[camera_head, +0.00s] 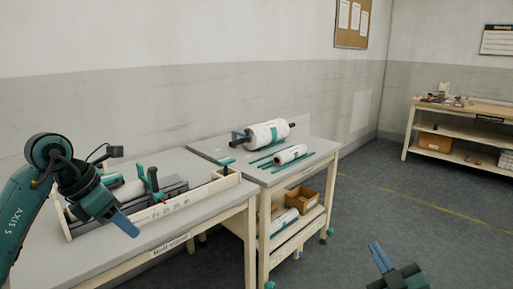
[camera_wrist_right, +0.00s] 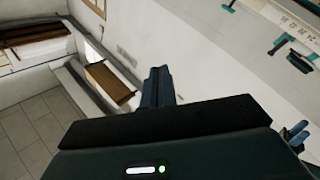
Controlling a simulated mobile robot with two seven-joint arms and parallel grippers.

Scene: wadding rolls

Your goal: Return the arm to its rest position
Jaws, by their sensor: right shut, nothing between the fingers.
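My left gripper (camera_head: 124,224) hangs over the near left of the roll stand table (camera_head: 205,215), its blue fingers pointing down and right. I cannot tell whether its fingers are apart. My right gripper (camera_head: 376,252) is at the lower right of the head view, over the floor and clear of the tables. Its blue fingers point up and lie together, with nothing between them. They also show in the right wrist view (camera_wrist_right: 157,85), shut and empty. Most of my right arm is out of view.
A long tray (camera_head: 200,193) with rollers lies on the roll stand table. The table behind (camera_head: 205,147) bears a large white roll (camera_head: 267,134) and a smaller roll (camera_head: 291,153). An open box (camera_head: 303,200) is on its lower shelf. A workbench (camera_head: 470,108) stands far right; floor between is free.

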